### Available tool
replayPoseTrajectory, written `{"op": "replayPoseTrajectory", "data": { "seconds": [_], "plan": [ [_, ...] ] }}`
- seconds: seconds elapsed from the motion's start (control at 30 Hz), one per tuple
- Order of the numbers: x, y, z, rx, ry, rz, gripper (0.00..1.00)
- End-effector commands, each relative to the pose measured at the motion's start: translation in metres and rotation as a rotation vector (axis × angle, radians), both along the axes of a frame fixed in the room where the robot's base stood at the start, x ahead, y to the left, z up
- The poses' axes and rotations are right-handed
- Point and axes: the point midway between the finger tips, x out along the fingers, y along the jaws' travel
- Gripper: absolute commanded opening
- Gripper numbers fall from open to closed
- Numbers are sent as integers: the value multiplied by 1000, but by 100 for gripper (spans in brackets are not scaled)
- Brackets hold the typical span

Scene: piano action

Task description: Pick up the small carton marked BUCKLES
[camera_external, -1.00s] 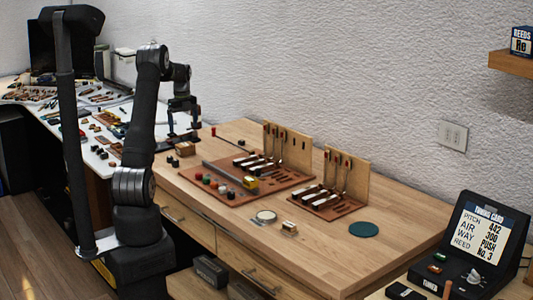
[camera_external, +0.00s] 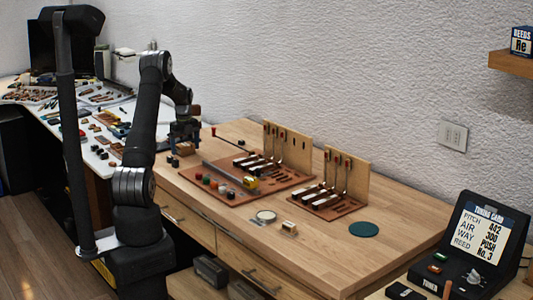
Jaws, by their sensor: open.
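No lettering reading BUCKLES can be made out, so I cannot tell for sure which item is that carton. A small brown box (camera_external: 185,149) stands at the left end of the wooden desk, and a small dark piece (camera_external: 173,162) lies just in front of it. My gripper (camera_external: 184,146) is open and points down over the brown box. Its fingers overlap the box in the picture; whether they touch it or stand around it is too small to tell.
Two reddish-brown boards (camera_external: 225,188) (camera_external: 325,207) with upright wooden panels stand on the desk. A round tin (camera_external: 265,216), a small block (camera_external: 289,226) and a green disc (camera_external: 363,229) lie nearer the front. The white worktop at left is cluttered.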

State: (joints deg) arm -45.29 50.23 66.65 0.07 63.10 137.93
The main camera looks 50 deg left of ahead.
Motion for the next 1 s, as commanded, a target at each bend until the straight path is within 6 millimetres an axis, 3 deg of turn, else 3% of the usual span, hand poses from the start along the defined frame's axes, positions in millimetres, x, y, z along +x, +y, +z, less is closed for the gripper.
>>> {"op": "replayPoseTrajectory", "data": {
  "seconds": [0.03, 0.27, 0.67, 0.9, 1.0],
  "plan": [
    [0, 0, 0, 0, 0, 0, 85],
    [0, 0, 0, 0, 0, 0, 41],
    [0, 0, 8, 1, -1, 0, 40],
    [1, 1, 42, 2, -4, -1, 40],
    [6, -21, 55, 1, -2, -6, 40]
  ]
}}
